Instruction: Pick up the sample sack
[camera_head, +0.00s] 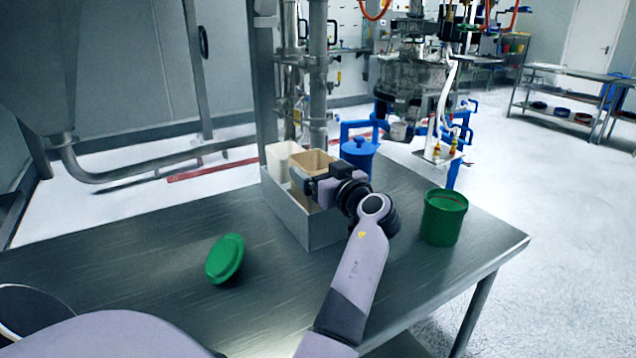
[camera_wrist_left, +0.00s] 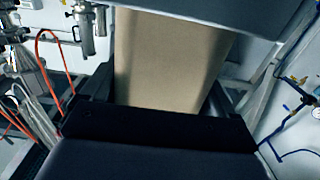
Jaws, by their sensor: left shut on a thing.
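The sample sack is a tan, upright paper-like block (camera_head: 314,160) in the head view, in an open grey metal box (camera_head: 322,233) on the steel table. My left gripper (camera_head: 312,186) is shut on the sack from its near right side, at the box's rim. In the left wrist view the sack (camera_wrist_left: 172,62) stands between the dark fingers (camera_wrist_left: 165,103) and fills the middle of the picture. The sack's lower part is hidden by the gripper and box wall, so I cannot tell whether it touches the box floor. My right gripper is not in view.
A white container (camera_head: 280,158) stands beside the sack in the box. A blue lidded vessel (camera_head: 358,155) is just behind. The table's left part is clear.

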